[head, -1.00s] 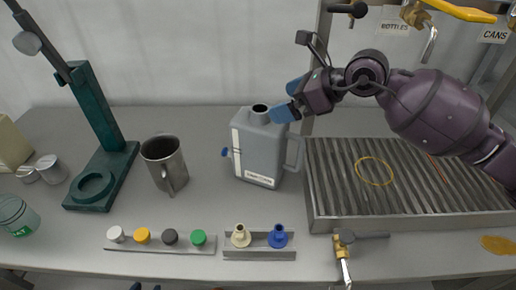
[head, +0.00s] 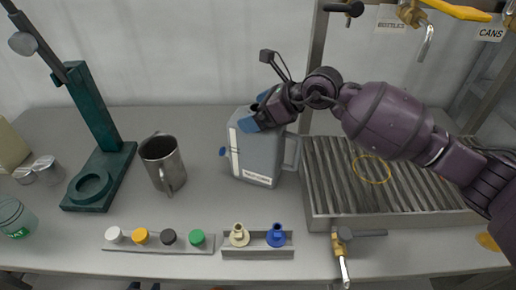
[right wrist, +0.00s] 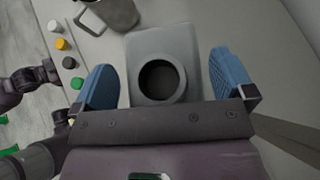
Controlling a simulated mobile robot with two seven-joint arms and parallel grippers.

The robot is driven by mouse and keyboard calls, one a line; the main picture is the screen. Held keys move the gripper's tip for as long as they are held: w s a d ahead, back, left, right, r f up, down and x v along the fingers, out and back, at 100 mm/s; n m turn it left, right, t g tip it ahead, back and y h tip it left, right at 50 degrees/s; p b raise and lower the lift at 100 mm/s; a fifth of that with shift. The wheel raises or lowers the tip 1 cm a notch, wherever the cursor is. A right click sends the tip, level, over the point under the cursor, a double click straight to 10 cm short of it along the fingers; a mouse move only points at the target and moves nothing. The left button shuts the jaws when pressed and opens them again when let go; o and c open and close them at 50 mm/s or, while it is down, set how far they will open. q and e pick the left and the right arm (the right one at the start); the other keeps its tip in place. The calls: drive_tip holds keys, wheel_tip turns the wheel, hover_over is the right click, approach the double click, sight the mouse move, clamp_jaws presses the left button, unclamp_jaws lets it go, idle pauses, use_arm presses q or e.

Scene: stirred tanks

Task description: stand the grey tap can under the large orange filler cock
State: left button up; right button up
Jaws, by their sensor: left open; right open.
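The grey tap can (head: 258,158) stands upright on the bench, left of the ribbed drain tray. It has a label, a blue tap on its left side and a handle on its right. My right gripper (head: 258,116) is open at the can's top. In the right wrist view its blue fingers (right wrist: 165,80) lie either side of the can's neck (right wrist: 161,79), with gaps. The orange filler cock (head: 455,10) is at the upper right, cut by the picture edge, above the tray. Only dark tips of my left gripper (head: 146,286) show at the bottom edge.
The drain tray (head: 322,221) has a raised rim and a yellow ring (head: 372,168) on it. A steel jug (head: 162,162) stands left of the can. Caps and a brass valve (head: 342,250) line the bench front. A post (head: 318,75) rises behind the can.

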drive_tip(key=shift+r, duration=0.1)
drive_tip(key=c, duration=1.2)
